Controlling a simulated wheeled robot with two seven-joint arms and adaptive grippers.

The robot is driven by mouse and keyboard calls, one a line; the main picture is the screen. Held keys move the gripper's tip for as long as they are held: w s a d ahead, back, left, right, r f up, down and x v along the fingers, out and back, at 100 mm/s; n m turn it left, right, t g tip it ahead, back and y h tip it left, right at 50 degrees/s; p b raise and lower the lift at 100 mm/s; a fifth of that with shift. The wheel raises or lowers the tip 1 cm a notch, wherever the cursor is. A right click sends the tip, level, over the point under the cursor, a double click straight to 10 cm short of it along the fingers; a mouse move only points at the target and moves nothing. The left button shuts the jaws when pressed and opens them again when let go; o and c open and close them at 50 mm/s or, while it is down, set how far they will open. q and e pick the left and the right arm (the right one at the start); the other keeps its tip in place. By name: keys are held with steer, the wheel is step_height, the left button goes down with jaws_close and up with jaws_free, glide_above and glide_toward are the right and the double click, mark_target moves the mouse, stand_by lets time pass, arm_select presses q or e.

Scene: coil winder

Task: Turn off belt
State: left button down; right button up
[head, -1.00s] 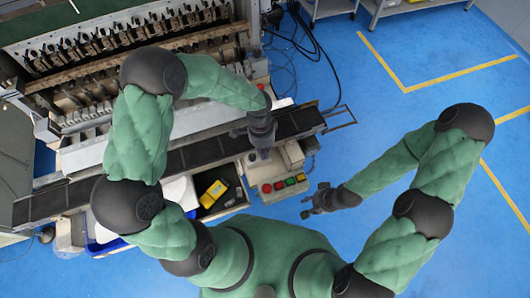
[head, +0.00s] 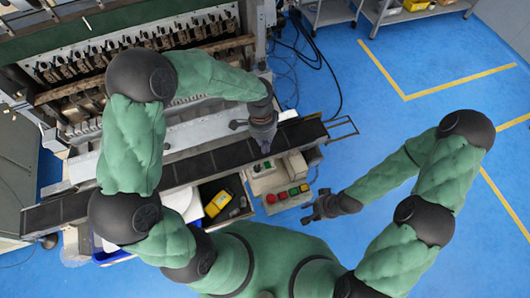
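The dark conveyor belt (head: 190,171) runs from lower left to upper right in front of the winding machine. A grey control box with a row of red, green and yellow buttons (head: 288,195) stands at its front side. A smaller light panel (head: 262,168) with a green spot is behind that row. My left gripper (head: 264,145) points down over the belt, just behind the small panel; its fingers are too small to tell open from shut. My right gripper (head: 313,209) is apart from the button box, in front and to its right, with fingers spread and nothing seen between them.
A dark tray (head: 237,212) with a yellow device (head: 216,204) is left of the button box. The winding machine (head: 145,62) is behind the belt. A wire frame (head: 342,127) juts from the belt's right end. Blue floor (head: 400,130) is clear at the right.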

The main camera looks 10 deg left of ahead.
arm_select(q)
steer(key=shift+v, duration=2.95)
arm_select(e)
steer(key=shift+d, duration=0.15)
arm_select(q)
steer(key=shift+d, duration=0.1)
arm_select(e)
steer(key=shift+r, duration=0.15)
arm_select(q)
steer(key=s+d+p, duration=0.1)
steer(key=p, duration=0.2)
steer(key=shift+r, duration=0.3)
arm_select(e)
steer(key=v, duration=0.3)
steer(key=shift+w+d+r, duration=0.1)
steer(key=shift+w+d, duration=0.05)
steer(key=shift+w, duration=0.15)
arm_select(q)
steer(key=shift+s+a, duration=0.1)
steer(key=shift+a, duration=0.05)
